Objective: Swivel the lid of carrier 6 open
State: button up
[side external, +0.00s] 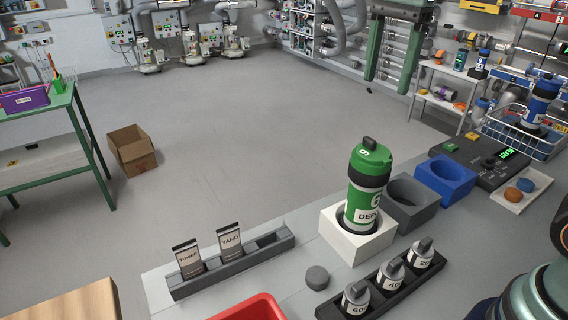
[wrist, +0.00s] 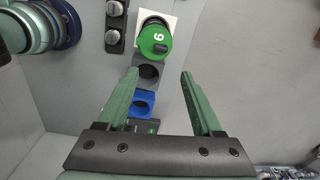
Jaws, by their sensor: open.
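Carrier 6 (side external: 363,205) is a green cylinder with a black band and a label that partly reads "DEP". It stands upright in a white square holder (side external: 334,241). Its green lid (side external: 371,157) is on top, marked 6, with a black knob. In the wrist view the lid (wrist: 154,41) shows from above, beyond the fingertips. My gripper (wrist: 160,72) is open and empty, its two green fingers spread apart, short of carrier 6 in that picture.
A grey holder (side external: 428,214) and a blue holder (side external: 446,198) stand beside the white one, both empty. A rack with TOWER and YARD (side external: 230,242) tags is left. A wire basket (side external: 496,133) stands back right.

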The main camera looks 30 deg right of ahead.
aim_at(371, 138)
jog(key=shift+m, duration=0.8)
jog(key=f, duration=1.1)
jog(key=shift+w+a+f, duration=0.2)
jog(key=shift+w+f, duration=0.05)
jog(key=shift+w, duration=0.05)
jog(key=shift+c, duration=0.3)
grip_shut()
